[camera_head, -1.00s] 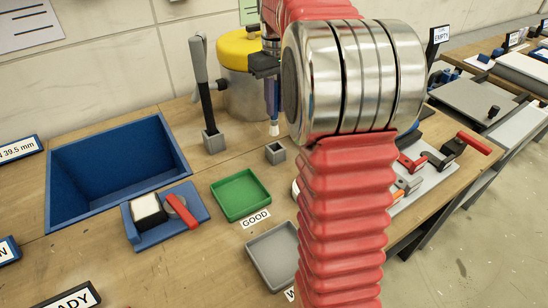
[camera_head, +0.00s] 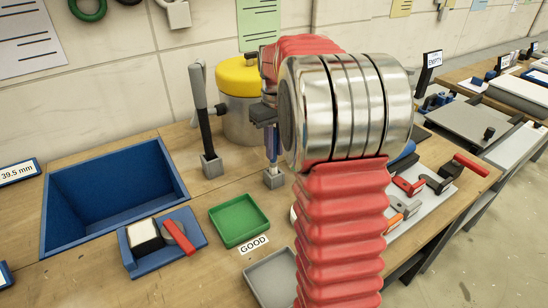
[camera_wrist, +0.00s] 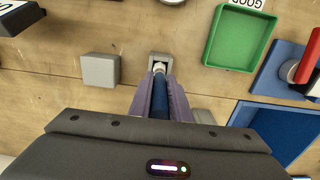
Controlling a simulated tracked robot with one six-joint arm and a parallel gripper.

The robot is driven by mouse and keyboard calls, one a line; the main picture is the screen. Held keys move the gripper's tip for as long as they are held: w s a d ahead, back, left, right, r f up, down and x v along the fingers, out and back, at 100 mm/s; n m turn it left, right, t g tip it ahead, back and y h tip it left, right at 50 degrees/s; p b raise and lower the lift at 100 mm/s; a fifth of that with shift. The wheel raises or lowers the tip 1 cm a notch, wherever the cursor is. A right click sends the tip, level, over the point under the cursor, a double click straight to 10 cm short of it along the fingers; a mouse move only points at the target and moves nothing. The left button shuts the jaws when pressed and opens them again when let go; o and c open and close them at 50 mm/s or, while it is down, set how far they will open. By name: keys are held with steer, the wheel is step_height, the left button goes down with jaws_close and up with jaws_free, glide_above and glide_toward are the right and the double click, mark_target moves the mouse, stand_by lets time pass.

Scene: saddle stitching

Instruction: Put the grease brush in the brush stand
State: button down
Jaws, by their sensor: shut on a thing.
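The grease brush (camera_wrist: 159,108) has a blue handle and a pale tip and points down, roughly upright. My gripper (camera_wrist: 160,86) is shut on its handle, with one purple finger on each side. In the head view my gripper (camera_head: 271,138) is just above the brush stand, partly hidden by my arm. The brush stand (camera_head: 274,181) is a small grey block on the wooden bench. In the wrist view the stand (camera_wrist: 160,57) lies right at the brush tip. The tip is at the stand's opening; how deep it sits I cannot tell.
A grey block (camera_head: 212,169) holding a tall dark-handled tool stands left of the stand. A yellow-lidded pot (camera_head: 238,78) is behind. A green tray (camera_head: 238,221), grey tray (camera_head: 272,280) and blue bin (camera_head: 62,232) lie nearer. Another grey block (camera_wrist: 100,70) shows in the wrist view.

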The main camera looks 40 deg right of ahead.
mark_target(275, 130)
steer(key=shift+f, duration=1.8)
steer(key=c, duration=1.6)
jaws_free()
steer(key=shift+c, duration=0.2)
step_height(275, 130, up, 12)
steer(key=shift+f, duration=0.25)
steer(key=shift+r, duration=0.3)
